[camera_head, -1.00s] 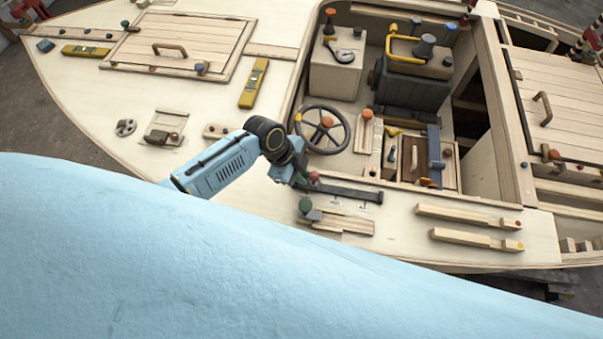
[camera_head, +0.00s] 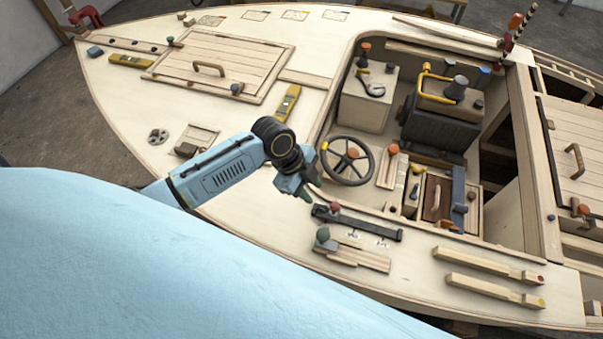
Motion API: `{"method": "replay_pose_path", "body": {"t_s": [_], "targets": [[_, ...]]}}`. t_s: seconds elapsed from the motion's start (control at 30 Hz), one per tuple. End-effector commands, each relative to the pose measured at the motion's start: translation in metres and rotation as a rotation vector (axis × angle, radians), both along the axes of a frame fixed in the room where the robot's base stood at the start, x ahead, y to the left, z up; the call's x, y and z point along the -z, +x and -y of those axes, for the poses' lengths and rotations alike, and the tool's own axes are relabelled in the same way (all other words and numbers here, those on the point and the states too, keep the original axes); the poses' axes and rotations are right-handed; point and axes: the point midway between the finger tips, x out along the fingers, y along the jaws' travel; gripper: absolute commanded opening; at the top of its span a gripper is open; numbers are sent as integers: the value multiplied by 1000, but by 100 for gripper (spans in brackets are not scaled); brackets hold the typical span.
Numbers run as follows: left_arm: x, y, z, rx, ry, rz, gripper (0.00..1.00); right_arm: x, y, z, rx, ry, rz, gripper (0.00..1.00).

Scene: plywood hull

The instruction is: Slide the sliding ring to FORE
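A dark straight rail (camera_head: 365,225) lies on the pale deck below the steering wheel, with small pale labels beside it that are too small to read. A red knob (camera_head: 334,208) stands near the rail's left end; I cannot make out a ring shape there. My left gripper (camera_head: 309,194) is just up and left of this knob, pointing toward it, with a small visible gap. Its fingers are small and dark, so their opening is unclear. My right gripper is not in view.
A green-knobbed lever (camera_head: 323,235) on a wooden block stands just below the rail. The steering wheel (camera_head: 347,160) is close to the gripper's right. Two wooden bars (camera_head: 490,288) lie to the right. A large pale blue surface covers the lower left.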

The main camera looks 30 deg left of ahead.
Motion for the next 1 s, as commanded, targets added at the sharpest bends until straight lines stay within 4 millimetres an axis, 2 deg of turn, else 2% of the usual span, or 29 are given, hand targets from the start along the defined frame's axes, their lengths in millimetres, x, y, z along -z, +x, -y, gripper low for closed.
{"method": "replay_pose_path", "body": {"t_s": [0.1, 0.33, 1.0], "targets": [[-24, -3, -11, 1, 3, 3, 33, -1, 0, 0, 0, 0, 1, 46], [-49, -6, -22, 2, 2, 1, 33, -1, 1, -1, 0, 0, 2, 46], [-53, -8, -22, -3, 1, -2, 33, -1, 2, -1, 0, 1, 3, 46]]}}
